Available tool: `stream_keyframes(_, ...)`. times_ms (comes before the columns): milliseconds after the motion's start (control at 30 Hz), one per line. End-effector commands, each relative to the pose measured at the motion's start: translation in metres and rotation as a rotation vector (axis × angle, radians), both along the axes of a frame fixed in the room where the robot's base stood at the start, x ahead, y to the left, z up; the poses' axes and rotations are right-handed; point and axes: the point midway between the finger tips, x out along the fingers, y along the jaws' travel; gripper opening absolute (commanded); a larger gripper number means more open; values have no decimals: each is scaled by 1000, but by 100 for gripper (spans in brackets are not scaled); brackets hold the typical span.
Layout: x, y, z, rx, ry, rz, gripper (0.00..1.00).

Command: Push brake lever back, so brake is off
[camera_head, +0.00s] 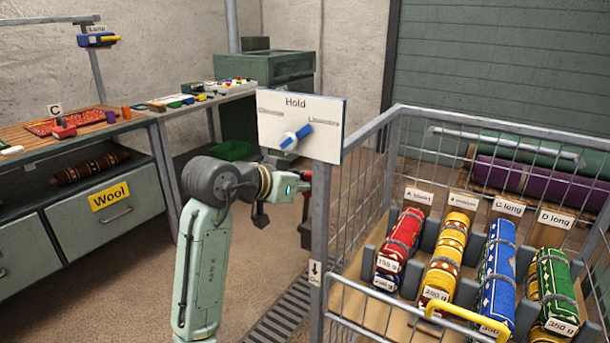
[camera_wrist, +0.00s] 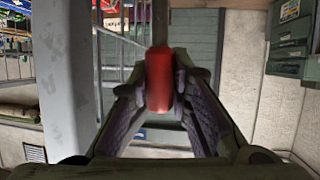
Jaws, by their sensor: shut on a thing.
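The brake lever has a red grip (camera_wrist: 158,78) on a grey rod, seen upright in the wrist view. My gripper (camera_wrist: 160,100) has its two dark finger pads on either side of the red grip and is shut on it. In the head view my gripper (camera_head: 299,184) is at the left corner post of the wire cage cart, under the Hold sign. Only a small red part of the lever (camera_head: 307,176) shows there.
The Hold sign (camera_head: 300,120) with a blue knob is close above my gripper. The wire cage cart (camera_head: 318,225) holds several rolled rugs in labelled slots. A workbench (camera_head: 142,119) with drawers stands at left. A floor grate (camera_head: 277,325) lies beside the cart.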

Motion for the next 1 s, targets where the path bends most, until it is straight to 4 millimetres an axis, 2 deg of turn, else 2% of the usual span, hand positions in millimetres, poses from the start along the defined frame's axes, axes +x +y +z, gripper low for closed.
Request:
stream_keyframes(500, 2, -2, -1, 10, 15, 0, 0)
stream_keyframes(533, 2, -2, -1, 10, 15, 0, 20)
stream_keyframes(833, 2, -1, -1, 10, 15, 0, 40)
stream_keyframes(1000, 2, -1, -1, 10, 15, 0, 40)
